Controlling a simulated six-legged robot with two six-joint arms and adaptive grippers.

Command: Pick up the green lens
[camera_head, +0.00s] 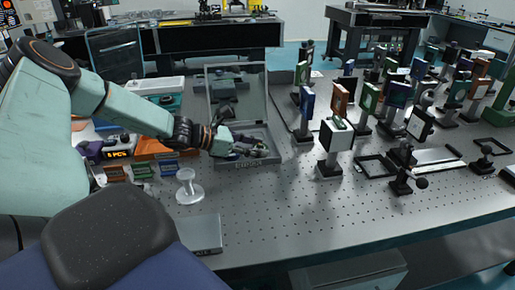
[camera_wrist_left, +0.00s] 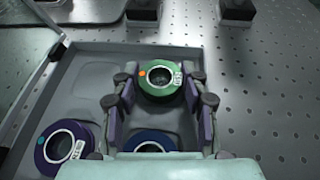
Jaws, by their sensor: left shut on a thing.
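The green lens (camera_wrist_left: 159,75) is a round green ring with an orange dot and a white label, seen in the left wrist view. My left gripper (camera_wrist_left: 159,84) is shut on it, with one finger on each side. The lens is over the upper right part of an open grey case (camera_wrist_left: 72,84); I cannot tell whether it is clear of the case floor. In the head view my left gripper (camera_head: 250,148) is over the same case, and the lens is too small to make out there. My right gripper is not in view.
A purple lens (camera_wrist_left: 62,147) and a dark blue lens (camera_wrist_left: 150,140) lie in the case. The case lid (camera_head: 238,92) stands open behind. A white spool-like stand (camera_head: 187,187) is in front.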

